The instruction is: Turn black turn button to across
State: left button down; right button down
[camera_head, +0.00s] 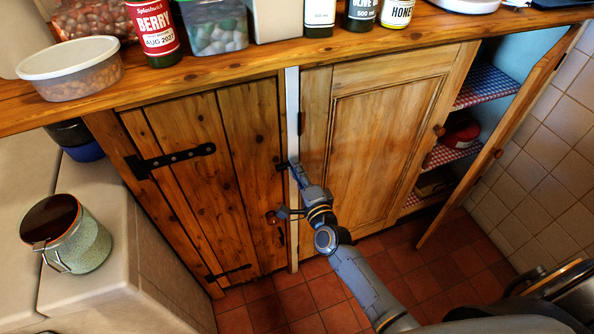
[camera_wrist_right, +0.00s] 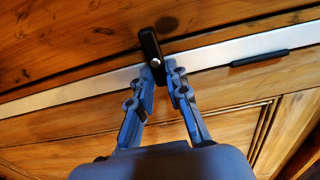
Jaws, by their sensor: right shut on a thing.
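The black turn button (camera_wrist_right: 149,45) is a short black bar with a silver screw, on the pale strip (camera_wrist_right: 215,56) between two cupboard doors. In the right wrist view it lies across the strip, slightly tilted, one end over the dark plank door. My right gripper (camera_wrist_right: 160,72) is shut on its near end, a fingertip on each side. In the head view my right gripper (camera_head: 291,172) is at the strip, and the button (camera_head: 281,167) shows beside the fingers, partly hidden. The plank door (camera_head: 205,170) and the panelled door (camera_head: 375,140) are closed. My left gripper is not in view.
Another black bar (camera_wrist_right: 259,58) lies along the strip's edge. A door (camera_head: 500,140) at the right stands open before shelves. Jars and tubs line the worktop (camera_head: 240,64) above.

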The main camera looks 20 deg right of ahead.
jog(key=shift+f, duration=0.1)
dwell(0.5)
jog(key=c, duration=1.3)
grip_release()
jog(key=s, duration=1.2)
jog(key=shift+d, duration=0.2)
jog(key=s+f+n+g+y, duration=0.1)
jog(key=s+f+n+g, duration=0.5)
jog(key=f, duration=1)
jog(key=s+f+n+g, duration=0.3)
jog(key=s+f+n, duration=0.4)
jog(key=f, duration=0.9)
jog(key=s+d+f+n+g, duration=0.2)
jog(key=s+f, duration=0.4)
jog(key=s, duration=0.7)
jog(key=s+d+f+n+g+h, duration=0.1)
jog(key=s+f+n+g, duration=0.3)
jog(key=s, duration=0.8)
notch_tip(320, 180, down, 3)
jog(key=shift+s+d+f+n+g+h, duration=0.1)
jog(key=shift+s+d+n+g+h, duration=0.35)
jog(key=shift+g, duration=0.55)
